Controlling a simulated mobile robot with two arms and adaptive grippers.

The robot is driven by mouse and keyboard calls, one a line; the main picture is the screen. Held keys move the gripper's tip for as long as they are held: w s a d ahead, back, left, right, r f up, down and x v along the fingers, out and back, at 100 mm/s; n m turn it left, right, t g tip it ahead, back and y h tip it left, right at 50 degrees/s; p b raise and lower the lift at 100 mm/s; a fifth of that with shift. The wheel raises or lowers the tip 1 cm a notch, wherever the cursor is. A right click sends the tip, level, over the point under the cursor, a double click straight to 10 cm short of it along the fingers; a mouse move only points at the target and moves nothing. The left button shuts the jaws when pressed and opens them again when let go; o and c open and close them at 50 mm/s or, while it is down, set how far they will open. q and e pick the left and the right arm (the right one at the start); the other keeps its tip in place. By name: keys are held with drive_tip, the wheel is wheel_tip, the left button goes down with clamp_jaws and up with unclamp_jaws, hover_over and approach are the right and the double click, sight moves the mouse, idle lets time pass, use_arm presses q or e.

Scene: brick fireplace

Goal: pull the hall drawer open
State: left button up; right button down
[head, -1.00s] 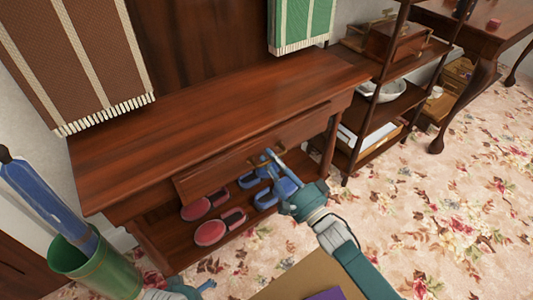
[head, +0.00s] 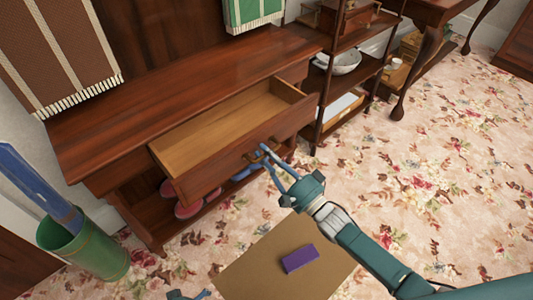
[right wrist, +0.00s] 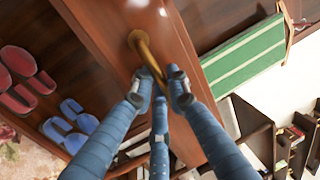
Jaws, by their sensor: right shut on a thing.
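The hall drawer (head: 243,160) is pulled well out of the dark wooden hall table (head: 190,92), and its bare inside looks empty. My right gripper (head: 264,155) is shut on the brass drawer handle (right wrist: 146,52) at the drawer's front. In the right wrist view its blue fingertips (right wrist: 163,90) close around the handle's lower end. My left gripper (head: 188,296) shows only as a small part at the bottom edge, low and away from the drawer; its jaws cannot be made out.
Red slippers (head: 188,209) and blue ones (right wrist: 70,124) lie on the shelf below. A green umbrella bin (head: 95,255) stands at left. A shelf rack (head: 347,85) stands close on the right. A brown board with a purple block (head: 299,258) is in front. The carpet at right is clear.

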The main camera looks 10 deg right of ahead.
drive_tip(key=shift+r, duration=0.1)
drive_tip(key=c, duration=1.8)
unclamp_jaws()
drive_tip(key=v, duration=1.2)
drive_tip(key=shift+w, duration=0.1)
